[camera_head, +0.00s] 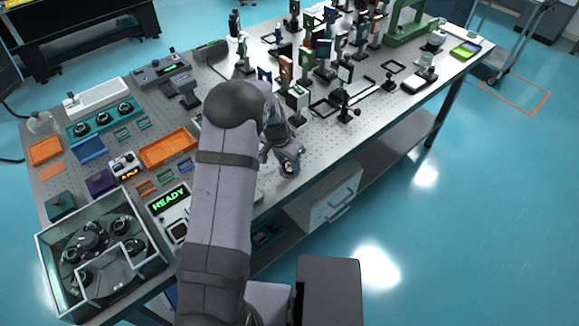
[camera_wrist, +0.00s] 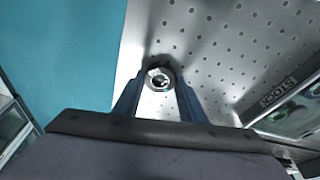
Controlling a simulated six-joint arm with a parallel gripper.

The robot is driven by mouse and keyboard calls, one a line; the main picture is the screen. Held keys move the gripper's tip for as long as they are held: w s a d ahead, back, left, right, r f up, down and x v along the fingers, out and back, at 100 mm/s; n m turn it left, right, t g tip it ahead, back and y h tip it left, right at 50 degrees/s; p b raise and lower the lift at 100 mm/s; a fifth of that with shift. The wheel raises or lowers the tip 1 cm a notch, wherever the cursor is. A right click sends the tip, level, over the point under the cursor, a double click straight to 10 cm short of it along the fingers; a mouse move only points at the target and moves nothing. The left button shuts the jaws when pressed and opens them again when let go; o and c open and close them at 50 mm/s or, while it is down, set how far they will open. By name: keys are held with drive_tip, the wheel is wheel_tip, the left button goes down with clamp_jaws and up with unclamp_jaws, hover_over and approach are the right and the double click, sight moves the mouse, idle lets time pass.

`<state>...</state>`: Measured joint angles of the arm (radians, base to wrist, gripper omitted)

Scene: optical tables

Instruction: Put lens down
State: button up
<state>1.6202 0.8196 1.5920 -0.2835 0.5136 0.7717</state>
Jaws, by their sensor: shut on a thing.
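The lens (camera_wrist: 160,79), a small round piece with a dark metal ring and a pale centre, shows in the wrist view at the tips of my gripper (camera_wrist: 159,88). The two blue-grey fingers stand on either side of it and are shut on it. Behind it is the perforated metal top of the optical table (camera_wrist: 205,50), near the table's edge. I cannot tell whether the lens touches the top. In the head view, my arm hides much of the gripper, which is over the table's front edge.
A tray marked STOCK (camera_wrist: 285,100) holds round parts at the right of the wrist view. In the head view, many mounted optics stand at the back right, orange bins (camera_head: 167,148) lie left, and a walled box (camera_head: 152,262) stands front left. Blue floor (camera_wrist: 60,50) lies beyond the edge.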

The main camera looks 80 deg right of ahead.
sight(289, 166)
drive_tip(key=shift+r, duration=0.1)
wheel_tip(289, 166, up, 10)
drive_tip(key=b, duration=0.3)
idle(0.3)
